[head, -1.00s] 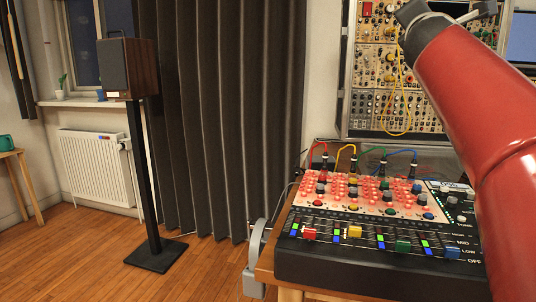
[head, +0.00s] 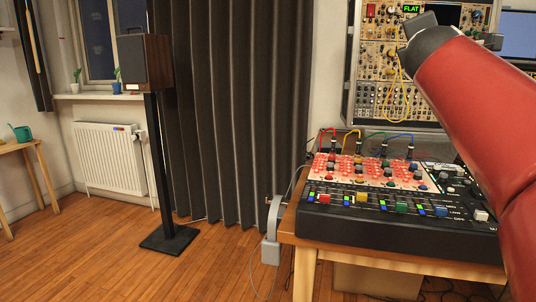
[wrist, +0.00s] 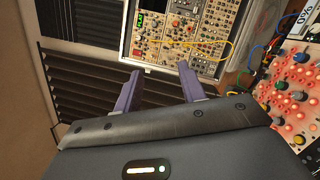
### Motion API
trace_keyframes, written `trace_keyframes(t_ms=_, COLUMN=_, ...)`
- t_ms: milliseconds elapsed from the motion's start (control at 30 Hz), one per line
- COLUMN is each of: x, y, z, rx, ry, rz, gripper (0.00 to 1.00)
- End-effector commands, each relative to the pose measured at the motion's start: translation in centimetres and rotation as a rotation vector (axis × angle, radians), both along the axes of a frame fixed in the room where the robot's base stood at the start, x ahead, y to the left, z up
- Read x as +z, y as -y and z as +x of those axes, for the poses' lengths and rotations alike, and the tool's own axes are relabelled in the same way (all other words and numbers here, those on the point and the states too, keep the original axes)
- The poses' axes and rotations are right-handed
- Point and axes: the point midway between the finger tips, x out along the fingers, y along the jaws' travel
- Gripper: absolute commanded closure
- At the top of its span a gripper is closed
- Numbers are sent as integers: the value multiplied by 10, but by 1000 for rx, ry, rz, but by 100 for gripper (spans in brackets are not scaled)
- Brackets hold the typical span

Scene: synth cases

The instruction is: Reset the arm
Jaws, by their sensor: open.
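My red arm reaches in from the right side of the head view, and its dark end is near the upper right, in front of the modular rack; the fingers cannot be made out there. In the wrist view my gripper (wrist: 160,90) shows two purple fingers spread apart with nothing between them. Beyond the fingers are the modular synth rack (wrist: 185,35) and dark ribbed panels (wrist: 85,75). The mixer (head: 400,210), with coloured sliders and lit red knobs, sits on the wooden table (head: 390,254), below and left of my arm.
A speaker (head: 143,62) stands on a black stand (head: 168,238) at the left. A dark curtain (head: 235,110) hangs behind. A radiator (head: 110,158) is under the window. Coloured cables (head: 348,138) rise behind the mixer. The wood floor (head: 90,245) at left is largely clear.

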Motion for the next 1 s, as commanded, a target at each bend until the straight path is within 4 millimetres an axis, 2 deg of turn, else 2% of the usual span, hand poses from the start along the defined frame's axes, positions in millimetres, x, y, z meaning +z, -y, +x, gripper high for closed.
trace_keyframes(t_ms=167, x=-49, y=-7, z=-17, rx=15, ry=-28, rz=254, gripper=60)
trace_keyframes(t_ms=267, x=-84, y=-14, z=-31, rx=15, ry=-50, rz=425, gripper=60)
trace_keyframes(t_ms=367, x=-127, y=-23, z=-49, rx=-1, ry=-80, rz=624, gripper=60)
trace_keyframes(t_ms=467, x=-183, y=-37, z=-76, rx=-42, ry=-120, rz=867, gripper=60)
trace_keyframes(t_ms=500, x=-209, y=-45, z=-89, rx=-68, ry=-140, rz=977, gripper=60)
trace_keyframes(t_ms=567, x=-248, y=-57, z=-111, rx=-118, ry=-172, rz=1136, gripper=60)
trace_keyframes(t_ms=700, x=-335, y=-88, z=-166, rx=-276, ry=-243, rz=1468, gripper=60)
trace_keyframes(t_ms=800, x=-387, y=-108, z=-204, rx=-403, ry=-285, rz=1655, gripper=60)
trace_keyframes(t_ms=900, x=-425, y=-124, z=-234, rx=-519, ry=-315, rz=1788, gripper=60)
trace_keyframes(t_ms=1000, x=-448, y=-134, z=-255, rx=-603, ry=-332, rz=1869, gripper=60)
